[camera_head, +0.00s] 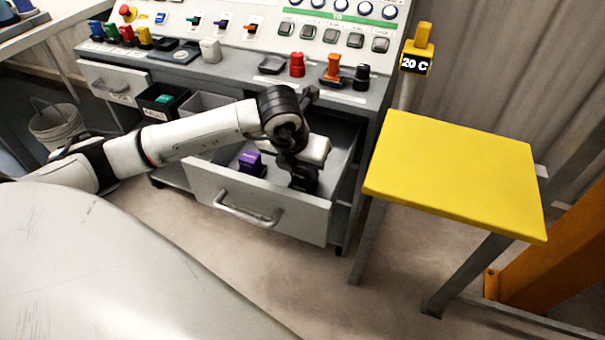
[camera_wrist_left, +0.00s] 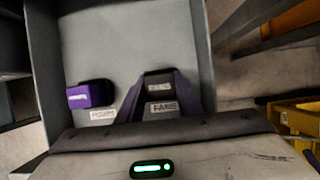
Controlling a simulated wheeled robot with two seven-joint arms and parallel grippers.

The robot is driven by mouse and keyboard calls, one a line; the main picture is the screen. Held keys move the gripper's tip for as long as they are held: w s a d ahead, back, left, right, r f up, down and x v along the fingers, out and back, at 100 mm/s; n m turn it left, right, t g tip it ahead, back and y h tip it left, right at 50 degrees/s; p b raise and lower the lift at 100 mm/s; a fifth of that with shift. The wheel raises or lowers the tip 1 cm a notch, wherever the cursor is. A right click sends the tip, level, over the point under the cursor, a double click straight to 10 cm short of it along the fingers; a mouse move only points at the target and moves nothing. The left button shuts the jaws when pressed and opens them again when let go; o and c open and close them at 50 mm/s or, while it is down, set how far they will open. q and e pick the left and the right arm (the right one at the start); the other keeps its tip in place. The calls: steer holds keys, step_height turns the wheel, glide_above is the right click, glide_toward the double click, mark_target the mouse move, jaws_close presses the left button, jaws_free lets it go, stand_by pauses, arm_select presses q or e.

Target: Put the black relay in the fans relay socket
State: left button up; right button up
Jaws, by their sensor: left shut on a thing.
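In the head view my left gripper (camera_head: 303,180) reaches down into the open drawer (camera_head: 265,232), shut on the relay, which is hard to tell from the dark fingers there. I cannot tell whether the relay touches the drawer floor. My right gripper is not in view.
A purple relay (camera_head: 251,162) stands in the drawer left of the gripper. A yellow board (camera_head: 455,175) stands at the right. A dark bin (camera_head: 160,101) is left of the drawer.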

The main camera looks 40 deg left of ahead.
arm_select(q)
steer(key=shift+f, duration=0.75)
steer(key=shift+f, duration=0.15)
steer(key=o, duration=1.2)
steer(key=p+v, duration=0.1)
steer(key=v, duration=1.1)
steer(key=shift+r+p, duration=0.2)
steer(key=shift+p, duration=0.15)
